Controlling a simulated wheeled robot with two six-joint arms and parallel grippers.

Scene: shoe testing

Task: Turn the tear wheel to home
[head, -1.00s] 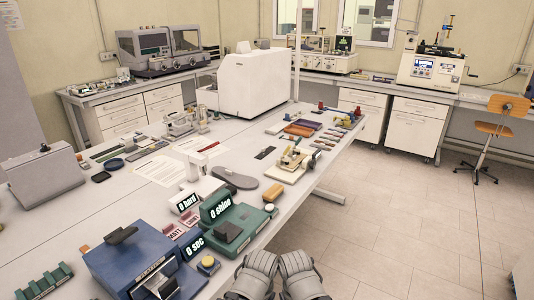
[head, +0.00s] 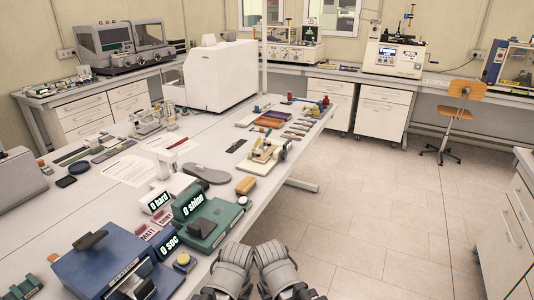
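No part is clearly marked as the tear wheel. A white bench machine (head: 393,55) with a lit blue display, a dark clamp assembly on top and a small side crank (head: 431,61) stands on the far counter; whether the crank is the tear wheel I cannot tell. A blue-framed machine (head: 508,62) stands at the far right, partly cut off by the picture's edge. Two grey parts of my arms show at the bottom middle, beside the near table. My gripper fingers do not show.
The long near table (head: 110,215) holds testers, shoe soles and small tools. An orange chair (head: 455,112) stands before the far counter (head: 345,74). A white cabinet (head: 508,225) borders the right side. The tiled floor (head: 390,210) between is clear.

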